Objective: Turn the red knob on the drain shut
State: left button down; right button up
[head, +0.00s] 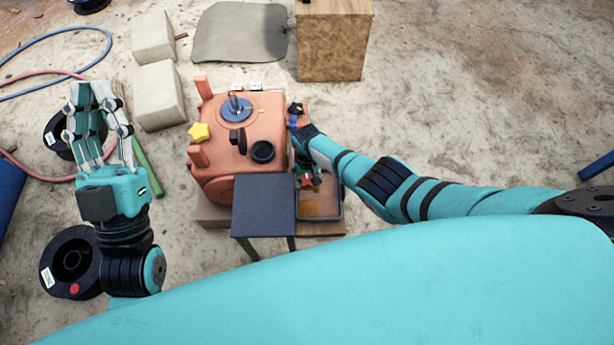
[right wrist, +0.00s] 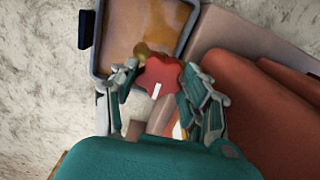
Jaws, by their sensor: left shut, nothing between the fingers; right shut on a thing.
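The red knob (right wrist: 165,78) shows in the right wrist view as a lobed red handle with a white mark on it. My right gripper (right wrist: 163,88) has its fingers on both sides of the knob and is shut on it. In the head view my right gripper (head: 304,172) reaches down beside the orange crusher (head: 215,155), and the knob (head: 306,181) shows only as a small red patch there. The drain's fitting is mostly hidden by my gripper. My left gripper (head: 90,98) is raised at the left, shut and empty, away from the crusher.
A tray of brownish liquid (right wrist: 104,58) lies just beyond the knob. A small dark table (head: 275,205) stands in front of the crusher. A yellow knob (head: 199,132) is on its left side. Pale blocks (head: 160,95), hoses and black spools (head: 72,262) lie at the left.

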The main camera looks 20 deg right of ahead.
aim_at(307, 180)
jog(key=shift+m, duration=0.3)
jog(key=o, duration=1.2)
jog(key=shift+c, duration=0.2)
notch_tip(307, 180, up, 12)
dwell(0.4)
